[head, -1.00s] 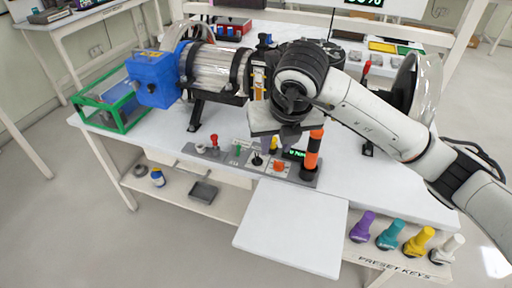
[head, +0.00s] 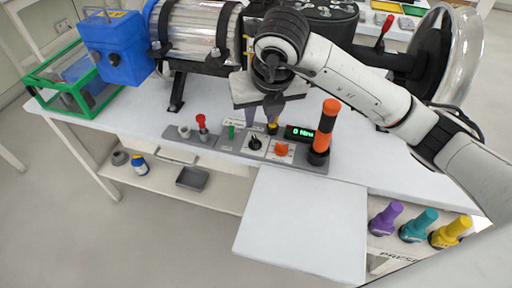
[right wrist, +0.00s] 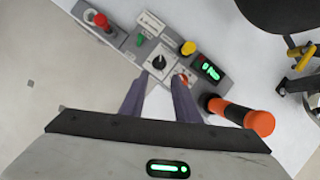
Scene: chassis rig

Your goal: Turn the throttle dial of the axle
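My right gripper (head: 262,114) is open and empty above the back of the control panel (head: 228,143). Its purple-grey fingers point down; the right wrist view also shows the gripper (right wrist: 160,78). A black dial (head: 255,143) sits on the panel; in the right wrist view this dial (right wrist: 159,63) appears just beyond and between the fingertips. An orange knob (head: 281,149) is to its right, partly behind a finger in the right wrist view. A yellow knob (head: 272,128) is behind them. Which control is the throttle dial cannot be read. My left gripper is not in view.
On the panel are a red-topped lever (head: 202,127), a green switch (head: 231,131) and a lit display (head: 299,133). An orange-and-black post (head: 324,132) stands at its right end. The axle's clear drum (head: 197,30) is behind. A bare white board (head: 300,222) is in front.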

